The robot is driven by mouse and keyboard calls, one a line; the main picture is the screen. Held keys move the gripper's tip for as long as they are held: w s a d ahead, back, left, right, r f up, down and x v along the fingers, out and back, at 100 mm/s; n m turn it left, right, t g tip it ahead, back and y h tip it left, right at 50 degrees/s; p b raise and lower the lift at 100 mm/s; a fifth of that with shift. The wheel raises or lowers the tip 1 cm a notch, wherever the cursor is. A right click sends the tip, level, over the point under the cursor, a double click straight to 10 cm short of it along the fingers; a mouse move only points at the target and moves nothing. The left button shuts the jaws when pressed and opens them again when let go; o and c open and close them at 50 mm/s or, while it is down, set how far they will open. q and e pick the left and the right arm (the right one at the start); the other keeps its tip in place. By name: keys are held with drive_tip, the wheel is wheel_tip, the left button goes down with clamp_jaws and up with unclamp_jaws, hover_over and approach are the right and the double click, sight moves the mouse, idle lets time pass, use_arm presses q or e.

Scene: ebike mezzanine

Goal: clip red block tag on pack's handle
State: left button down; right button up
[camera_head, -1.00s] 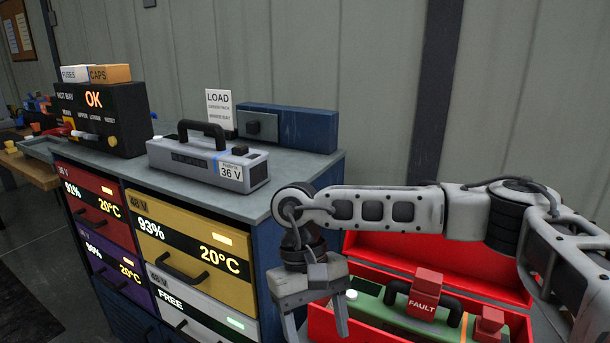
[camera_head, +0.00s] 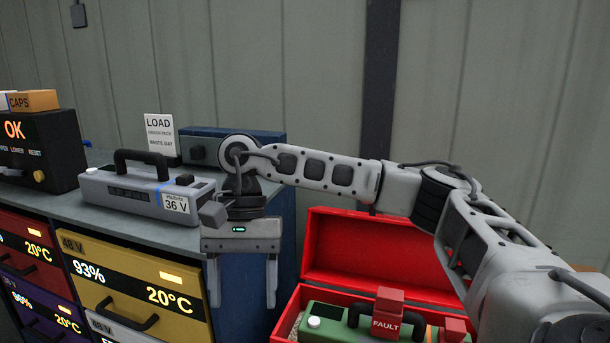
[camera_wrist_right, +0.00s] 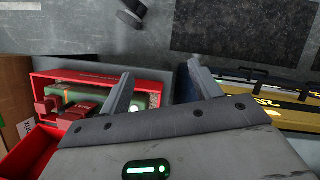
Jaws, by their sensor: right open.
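A red block tag marked FAULT (camera_head: 386,322) sits at the black handle (camera_head: 355,310) of a green pack (camera_head: 322,318). The pack lies in an open red case at the lower right. From this angle I cannot tell how firmly the tag grips the handle. My right gripper (camera_head: 243,300) is open and empty, pointing down, left of the case and in front of the blue cabinet side. In the right wrist view its two fingers (camera_wrist_right: 158,88) are spread, with the green pack (camera_wrist_right: 85,92) and red blocks beyond them. My left gripper is not in view.
The red case (camera_head: 360,243) has its lid up at the back. Another red block (camera_head: 455,330) sits at the pack's right. A grey 36 V pack (camera_head: 125,192) stands on the cabinet top (camera_head: 130,228), beside a LOAD sign (camera_head: 159,135) and a blue box (camera_head: 250,140).

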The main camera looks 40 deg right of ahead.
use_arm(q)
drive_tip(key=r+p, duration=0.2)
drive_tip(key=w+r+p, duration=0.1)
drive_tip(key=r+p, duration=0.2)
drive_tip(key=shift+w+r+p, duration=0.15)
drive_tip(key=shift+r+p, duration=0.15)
use_arm(e)
drive_tip(key=d+r+m+t, duration=0.2)
drive_tip(key=d+r+m, duration=0.1)
drive_tip(key=r+m, duration=0.2)
drive_tip(key=s+d+r+m+t, duration=0.1)
drive_tip(key=d+r+m, duration=0.3)
drive_tip(key=r, duration=0.5)
drive_tip(key=s+d+r+m+t, duration=0.1)
drive_tip(key=d+r+m+t, duration=0.1)
drive_tip(key=r+m, duration=0.4)
wheel_tip(320, 180, up, 2)
drive_tip(key=shift+s+d+r+m+t+y, duration=0.1)
drive_tip(key=shift+s+d+m+t+y, duration=0.2)
drive_tip(key=shift+d, duration=0.5)
drive_tip(key=shift+w, duration=0.15)
